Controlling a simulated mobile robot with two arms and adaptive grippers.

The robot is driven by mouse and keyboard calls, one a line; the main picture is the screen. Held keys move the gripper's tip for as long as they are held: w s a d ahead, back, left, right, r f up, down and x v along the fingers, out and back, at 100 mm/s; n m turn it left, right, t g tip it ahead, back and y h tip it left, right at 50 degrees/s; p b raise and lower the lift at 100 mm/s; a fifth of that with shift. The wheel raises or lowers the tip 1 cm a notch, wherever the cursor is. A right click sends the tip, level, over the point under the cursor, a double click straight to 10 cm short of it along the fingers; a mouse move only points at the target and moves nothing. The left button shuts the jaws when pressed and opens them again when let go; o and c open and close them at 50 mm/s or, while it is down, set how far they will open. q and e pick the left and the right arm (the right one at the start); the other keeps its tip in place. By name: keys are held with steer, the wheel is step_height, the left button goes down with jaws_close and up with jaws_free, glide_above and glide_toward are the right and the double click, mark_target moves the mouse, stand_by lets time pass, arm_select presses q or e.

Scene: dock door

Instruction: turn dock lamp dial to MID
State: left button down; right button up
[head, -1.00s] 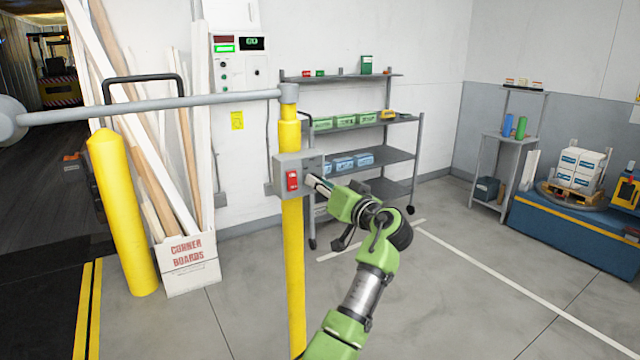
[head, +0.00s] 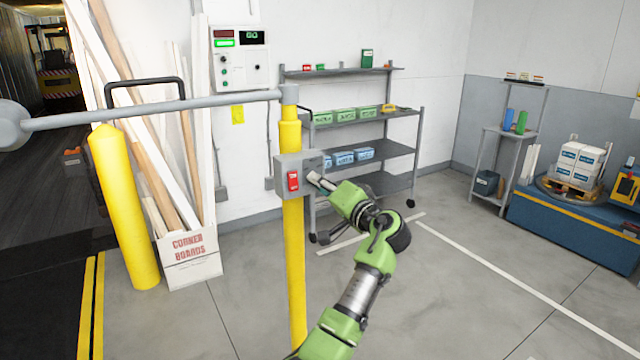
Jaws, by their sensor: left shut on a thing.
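My right gripper is not in view.
A grey barrier arm (head: 180,107) runs left from the post top. A thick yellow bollard (head: 127,215) and a corner-boards box (head: 190,262) stand left. A wall panel (head: 240,72) shows GO. A shelf rack (head: 385,152) stands behind my gripper.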

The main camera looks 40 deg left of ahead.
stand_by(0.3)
arm_select(q)
steer(key=c, duration=1.8)
jaws_free()
steer(key=v, duration=1.2)
steer(key=shift+d, duration=0.1)
steer(key=shift+w, duration=0.1)
